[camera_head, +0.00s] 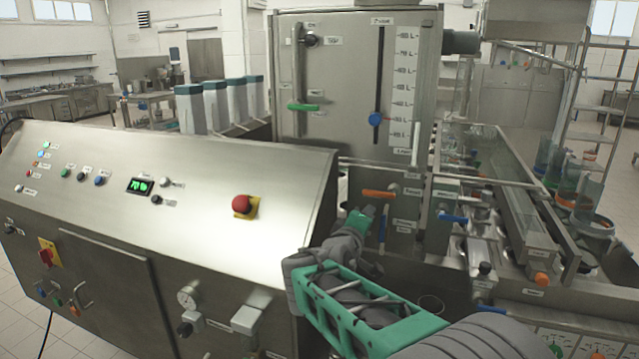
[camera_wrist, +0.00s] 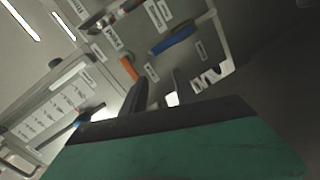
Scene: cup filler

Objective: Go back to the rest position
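My gripper (camera_head: 366,213) is at the end of my green and grey arm, which reaches in from the lower right in the head view. It is in front of the steel filler, just below an orange lever (camera_head: 379,194) and left of an upright blue lever (camera_head: 382,229). In the wrist view the two dark fingers (camera_wrist: 160,82) stand apart with no object visible between them. An orange lever (camera_wrist: 129,68) and a blue lever (camera_wrist: 172,41) show beyond the fingers. Contact with the machine cannot be told.
A slanted steel control panel (camera_head: 120,225) with a red stop button (camera_head: 241,205) is at the left. The tall tank (camera_head: 345,90) stands behind. A conveyor line (camera_head: 525,215) with another blue lever (camera_head: 453,217) runs along the right.

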